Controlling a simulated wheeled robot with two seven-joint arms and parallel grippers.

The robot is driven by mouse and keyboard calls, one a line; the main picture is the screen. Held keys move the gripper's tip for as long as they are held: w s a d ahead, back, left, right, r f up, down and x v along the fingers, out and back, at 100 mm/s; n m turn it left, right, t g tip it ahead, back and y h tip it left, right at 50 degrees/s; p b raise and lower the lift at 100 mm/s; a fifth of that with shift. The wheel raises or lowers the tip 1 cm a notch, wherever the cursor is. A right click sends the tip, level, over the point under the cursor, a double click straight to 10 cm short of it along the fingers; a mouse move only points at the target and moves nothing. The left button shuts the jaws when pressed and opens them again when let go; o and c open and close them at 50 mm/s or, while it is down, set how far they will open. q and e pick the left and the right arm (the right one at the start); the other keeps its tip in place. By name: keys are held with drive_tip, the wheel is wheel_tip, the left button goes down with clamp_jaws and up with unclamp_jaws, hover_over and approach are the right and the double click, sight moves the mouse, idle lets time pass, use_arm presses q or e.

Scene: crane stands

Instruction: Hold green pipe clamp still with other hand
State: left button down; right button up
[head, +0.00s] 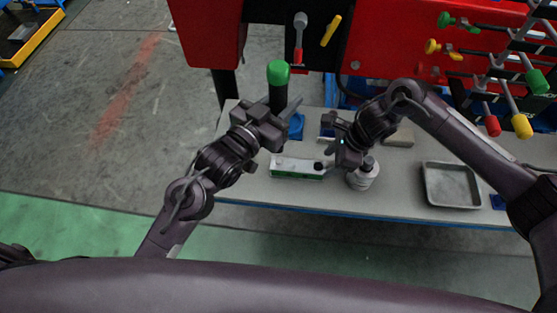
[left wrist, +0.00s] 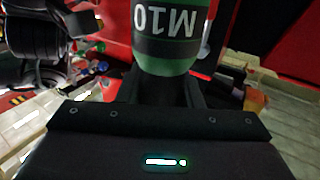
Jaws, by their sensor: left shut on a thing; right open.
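A green pipe clamp hangs at the upper right; a green clamp head (head: 447,20) and a green handle (head: 537,81) show there, but I cannot tell if they belong to one clamp. My left gripper (head: 287,108) is shut on a dark cylinder with a green top (head: 278,73), held above the bench's left part. In the left wrist view this cylinder (left wrist: 172,35) fills the top centre, with "M10" upside down on a grey band.
The grey bench (head: 400,208) holds a white-and-green box (head: 297,168), a metal tray (head: 452,184) and a blue bin (head: 295,128). A red-handled hammer (head: 299,35) and a yellow tool (head: 330,31) hang behind. Yellow and red clamp handles (head: 521,126) crowd the right rack.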

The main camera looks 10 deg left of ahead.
sight(323, 168)
drive_tip(key=shift+x, duration=2.5)
drive_tip(key=c, duration=1)
